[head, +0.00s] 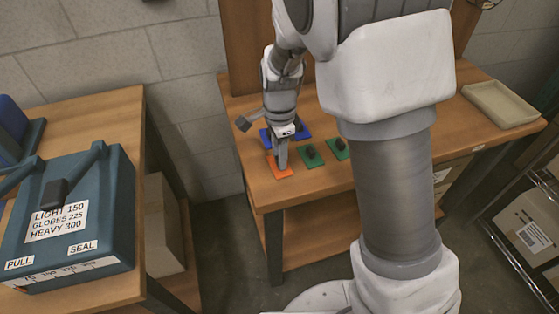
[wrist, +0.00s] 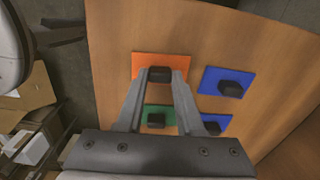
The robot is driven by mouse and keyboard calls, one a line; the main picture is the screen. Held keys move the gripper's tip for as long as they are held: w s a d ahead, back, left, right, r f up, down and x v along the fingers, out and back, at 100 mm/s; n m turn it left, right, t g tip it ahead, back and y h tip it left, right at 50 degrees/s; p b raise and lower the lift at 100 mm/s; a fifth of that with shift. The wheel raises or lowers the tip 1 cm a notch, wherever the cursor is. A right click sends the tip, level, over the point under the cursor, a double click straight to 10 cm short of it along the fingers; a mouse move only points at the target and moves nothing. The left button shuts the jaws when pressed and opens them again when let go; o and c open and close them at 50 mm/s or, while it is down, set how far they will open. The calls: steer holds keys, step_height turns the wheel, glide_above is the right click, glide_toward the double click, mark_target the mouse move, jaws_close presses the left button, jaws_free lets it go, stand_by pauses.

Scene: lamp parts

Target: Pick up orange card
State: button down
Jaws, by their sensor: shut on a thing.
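The orange card (head: 279,170) lies at the front left of the wooden table, under my gripper (head: 281,160). In the wrist view the orange card (wrist: 162,60) has a dark knob (wrist: 160,74) at its front edge, and my gripper (wrist: 160,77) has its fingertips on either side of that knob, shut on it. The card appears to be at table level; I cannot tell whether it is raised.
Two green cards (head: 310,156) with dark knobs lie to the right. Blue cards (head: 302,131) lie behind; another blue card shows in the wrist view (wrist: 226,82). A beige tray (head: 502,104) sits at the table's right end. A teal box machine (head: 70,215) stands on the left table.

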steer(key=shift+r, duration=0.6)
steer(key=r, duration=0.2)
steer(key=d+r+p, duration=0.1)
steer(key=shift+r, duration=0.35)
steer(key=s+d+r+p, duration=0.2)
steer(key=d+r, duration=0.4)
steer(key=d, duration=0.4)
steer(key=shift+d, duration=0.25)
steer(key=shift+r, duration=0.15)
